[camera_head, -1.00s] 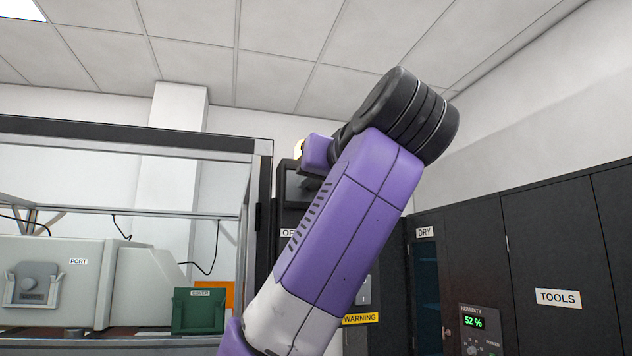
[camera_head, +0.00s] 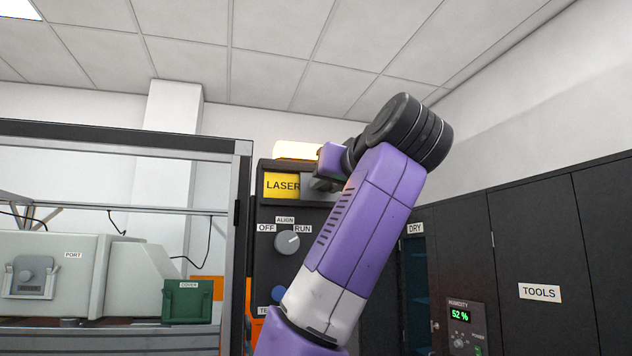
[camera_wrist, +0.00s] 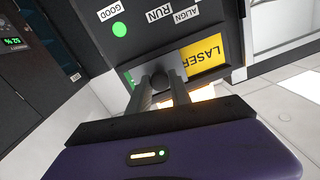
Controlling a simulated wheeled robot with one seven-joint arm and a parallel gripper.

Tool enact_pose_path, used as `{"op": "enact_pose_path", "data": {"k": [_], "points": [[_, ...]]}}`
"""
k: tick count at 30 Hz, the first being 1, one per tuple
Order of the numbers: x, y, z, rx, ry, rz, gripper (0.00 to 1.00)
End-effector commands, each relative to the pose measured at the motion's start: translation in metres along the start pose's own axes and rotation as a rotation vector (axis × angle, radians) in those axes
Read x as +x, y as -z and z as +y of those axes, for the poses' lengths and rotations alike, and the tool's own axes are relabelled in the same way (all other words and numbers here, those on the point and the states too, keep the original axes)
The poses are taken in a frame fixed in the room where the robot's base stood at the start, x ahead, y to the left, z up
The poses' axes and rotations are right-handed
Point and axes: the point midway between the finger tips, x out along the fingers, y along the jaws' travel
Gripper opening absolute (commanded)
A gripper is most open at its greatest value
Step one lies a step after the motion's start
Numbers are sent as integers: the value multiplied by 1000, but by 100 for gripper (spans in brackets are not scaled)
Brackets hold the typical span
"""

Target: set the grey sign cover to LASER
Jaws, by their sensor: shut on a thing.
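The yellow LASER sign (camera_head: 282,187) shows on the upper part of the dark control panel, with its word readable in the head view. The grey sign cover (camera_head: 318,188) sits at the sign's right, partly hidden behind my arm. In the wrist view, the LASER sign (camera_wrist: 204,57) is upside down, beside the grey cover (camera_wrist: 171,65). My gripper (camera_wrist: 160,86) has its two fingers around the cover's dark round knob (camera_wrist: 160,80) and is shut on it. In the head view the fingers are hidden by my wrist.
A lit lamp (camera_head: 297,150) tops the panel (camera_head: 262,270). Below the sign, a rotary dial (camera_head: 287,242) points towards RUN. A framed enclosure (camera_head: 243,200) stands close at left. Dark cabinets (camera_head: 540,240) line the right side. A green light (camera_wrist: 119,29) shows by GOOD.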

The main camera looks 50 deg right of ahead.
Motion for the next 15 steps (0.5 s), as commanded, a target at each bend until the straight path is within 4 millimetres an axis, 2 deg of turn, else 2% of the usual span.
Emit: {"op": "enact_pose_path", "data": {"k": [5,14,15], "points": [[-1,3,17,-1,-1,4,0],[-2,4,20,-1,-2,4,0],[-2,4,20,0,-3,4,27]]}}
